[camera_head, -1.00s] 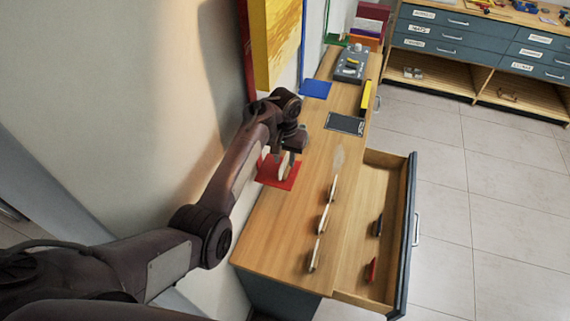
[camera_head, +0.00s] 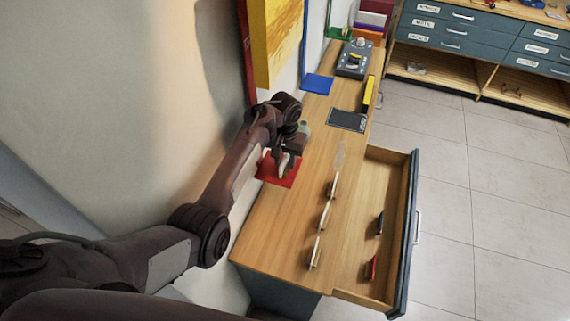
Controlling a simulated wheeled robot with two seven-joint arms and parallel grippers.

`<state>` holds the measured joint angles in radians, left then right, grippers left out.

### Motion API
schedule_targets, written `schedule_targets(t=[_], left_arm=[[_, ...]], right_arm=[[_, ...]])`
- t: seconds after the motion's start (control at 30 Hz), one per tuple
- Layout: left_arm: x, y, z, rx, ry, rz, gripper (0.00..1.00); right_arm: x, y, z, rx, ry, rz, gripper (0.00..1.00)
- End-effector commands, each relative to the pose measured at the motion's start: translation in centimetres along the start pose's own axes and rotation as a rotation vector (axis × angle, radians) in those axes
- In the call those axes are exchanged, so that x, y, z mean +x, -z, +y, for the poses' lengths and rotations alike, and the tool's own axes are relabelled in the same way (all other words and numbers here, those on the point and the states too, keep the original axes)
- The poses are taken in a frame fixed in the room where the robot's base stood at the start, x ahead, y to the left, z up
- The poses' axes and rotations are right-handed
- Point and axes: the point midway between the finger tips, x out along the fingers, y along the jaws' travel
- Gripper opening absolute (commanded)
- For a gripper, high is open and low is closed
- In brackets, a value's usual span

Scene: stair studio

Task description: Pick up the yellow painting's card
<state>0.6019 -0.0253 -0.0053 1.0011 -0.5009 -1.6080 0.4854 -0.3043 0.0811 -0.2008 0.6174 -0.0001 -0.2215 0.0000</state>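The yellow painting (camera_head: 276,42) hangs on the wall at the upper left. A yellow upright piece (camera_head: 369,93) stands near the right edge of the wooden counter; I cannot tell whether it is the painting's card. Several thin pale-edged cards stand on the counter, one of them in the middle of their row (camera_head: 324,214). My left gripper (camera_head: 285,166) points down over the red mat (camera_head: 271,179) by the wall. A small pale piece shows at its fingertips; I cannot tell whether it is held. My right gripper is not in view.
A drawer (camera_head: 378,188) stands open on the counter's right side, with a red card (camera_head: 371,267) and a dark blue card (camera_head: 380,223) inside. A blue mat (camera_head: 318,84), a black mat (camera_head: 345,120) and a grey device (camera_head: 355,60) lie farther back.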

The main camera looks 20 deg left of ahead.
Motion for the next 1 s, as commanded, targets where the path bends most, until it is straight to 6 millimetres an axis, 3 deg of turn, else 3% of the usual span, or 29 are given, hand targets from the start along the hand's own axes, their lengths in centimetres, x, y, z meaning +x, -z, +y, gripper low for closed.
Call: schedule_targets(t=[0.17,0.43,1.0], left_arm=[[0.03,-0.01,-0.02,0.000,0.000,0.000,0.31],[0.02,0.00,-0.02,0.000,0.000,0.000,0.00],[-0.75,0.20,0.04,0.000,-0.001,0.001,0.00]], right_arm=[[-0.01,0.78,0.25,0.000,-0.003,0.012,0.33],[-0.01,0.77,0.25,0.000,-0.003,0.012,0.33],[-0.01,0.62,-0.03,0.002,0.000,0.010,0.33]])
